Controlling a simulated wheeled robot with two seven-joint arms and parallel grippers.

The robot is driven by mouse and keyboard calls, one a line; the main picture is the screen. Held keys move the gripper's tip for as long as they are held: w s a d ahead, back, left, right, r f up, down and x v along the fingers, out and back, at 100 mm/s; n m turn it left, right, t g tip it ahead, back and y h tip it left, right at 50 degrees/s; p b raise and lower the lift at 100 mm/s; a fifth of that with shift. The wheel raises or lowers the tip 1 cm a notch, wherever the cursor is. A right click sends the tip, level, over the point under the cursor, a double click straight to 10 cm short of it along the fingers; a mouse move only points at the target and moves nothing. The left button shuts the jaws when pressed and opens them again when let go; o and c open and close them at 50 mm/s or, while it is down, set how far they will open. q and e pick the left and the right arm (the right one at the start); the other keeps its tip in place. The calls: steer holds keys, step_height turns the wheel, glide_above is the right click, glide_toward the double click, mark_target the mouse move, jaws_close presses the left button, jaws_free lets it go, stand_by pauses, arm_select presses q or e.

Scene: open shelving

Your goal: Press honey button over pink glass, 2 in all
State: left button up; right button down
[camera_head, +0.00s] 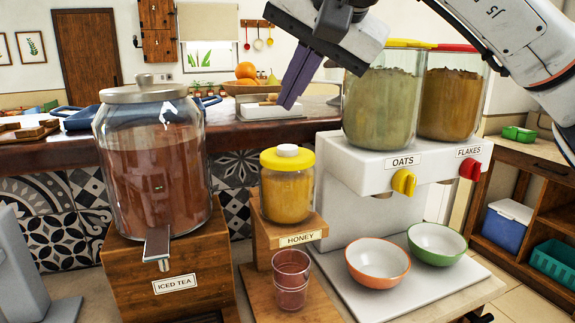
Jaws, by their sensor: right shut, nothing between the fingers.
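The honey dispenser (286,197) stands in the middle, a jar of amber honey with a yellow lid on a wooden stand labelled HONEY. Its white round button (287,150) is on top of the lid. The pink glass (291,279) stands upright on the wooden base below the honey label; its contents are hard to tell. My right gripper (289,104) is shut and empty, its purple fingers pointing down and left. It shows above the white button in the picture, apart from it. My left gripper is not in view.
An iced tea dispenser (155,165) stands close on the left. Oats (383,108) and flakes (449,100) containers stand on the right. An orange-rimmed bowl (377,263) and a green-rimmed bowl (437,243) sit below them. A counter with a fruit bowl (249,88) lies behind.

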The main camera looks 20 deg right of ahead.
mark_target(291, 149)
step_height(291, 149, down, 2)
steer(key=shift+f+b, duration=0.15)
steer(key=shift+b, duration=0.4)
steer(key=shift+f+b, duration=0.45)
steer(key=shift+f, duration=0.45)
stand_by(0.8)
steer(key=shift+f, duration=0.15)
steer(key=shift+f, duration=0.3)
